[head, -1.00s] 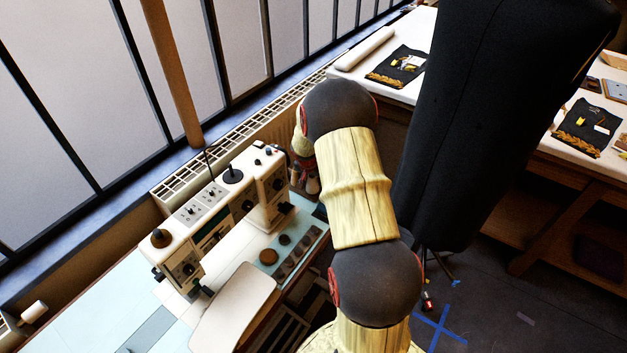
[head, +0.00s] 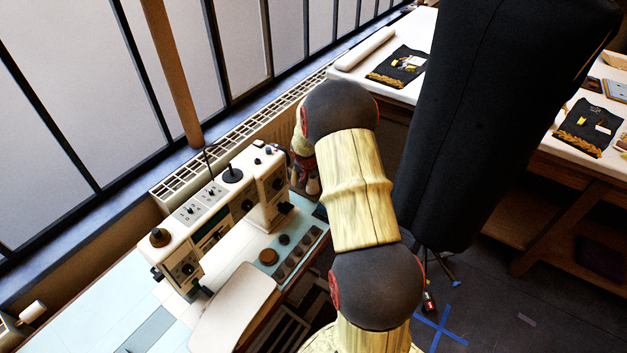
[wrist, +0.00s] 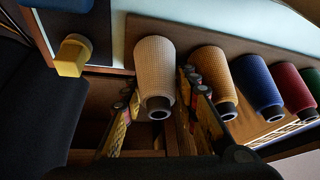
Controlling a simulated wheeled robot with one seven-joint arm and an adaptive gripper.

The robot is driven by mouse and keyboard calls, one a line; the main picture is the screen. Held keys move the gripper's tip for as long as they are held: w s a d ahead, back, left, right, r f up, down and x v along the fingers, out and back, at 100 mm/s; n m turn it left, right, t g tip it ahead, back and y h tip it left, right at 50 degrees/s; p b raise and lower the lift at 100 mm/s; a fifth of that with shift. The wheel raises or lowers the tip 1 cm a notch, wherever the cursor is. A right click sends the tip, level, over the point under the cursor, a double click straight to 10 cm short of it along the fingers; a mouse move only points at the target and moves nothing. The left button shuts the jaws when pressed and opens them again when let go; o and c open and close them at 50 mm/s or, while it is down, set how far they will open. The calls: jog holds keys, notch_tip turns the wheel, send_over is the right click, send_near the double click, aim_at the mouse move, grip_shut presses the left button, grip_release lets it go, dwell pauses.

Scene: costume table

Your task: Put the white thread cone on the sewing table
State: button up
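The white thread cone (wrist: 155,65) shows in the wrist view, its narrow end with a dark hole facing the camera. My gripper (wrist: 158,88) has one finger on each side of it. The fingers look open around the cone, with a narrow gap on the right; contact on the left is unclear. In the head view my gripper (head: 305,178) is partly hidden behind my arm, beyond the sewing machine, and the cone cannot be made out. The sewing table (head: 100,290) has a pale blue top and lies at lower left.
Tan (wrist: 212,75), blue (wrist: 258,85), red (wrist: 293,88) and green cones stand in a row right of the white one. A yellow-ended object (wrist: 71,56) is at left. The sewing machine (head: 215,215) stands on the table; a black dress form (head: 490,120) stands right of my arm.

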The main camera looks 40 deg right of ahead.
jog(key=o, duration=0.4)
jog(key=v, duration=1.2)
jog(key=shift+f, duration=0.1)
dwell(0.4)
jog(key=s+a+f+n+g+y, duration=0.1)
jog(key=s+a+n+g, duration=0.15)
jog(key=s+a, duration=0.35)
jog(key=s+a+r+n+t+y, duration=0.1)
jog(key=s+a+r+n, duration=0.2)
jog(key=s+a+r, duration=0.3)
jog(key=s+a+r+n+t+y, duration=0.1)
jog(key=s+a+r+n, duration=0.3)
jog(key=a, duration=1)
jog(key=s+a+r+n+t+y, duration=0.1)
jog(key=s+a+r+n+t, duration=0.2)
jog(key=s+a+r, duration=0.4)
jog(key=shift+s+a+r+t, duration=0.15)
jog(key=shift+a+r, duration=0.7)
jog(key=shift+r, duration=0.1)
jog(key=shift+s+a+r+t, duration=0.1)
jog(key=shift+s+a+r, duration=0.05)
jog(key=shift+a+r, duration=0.75)
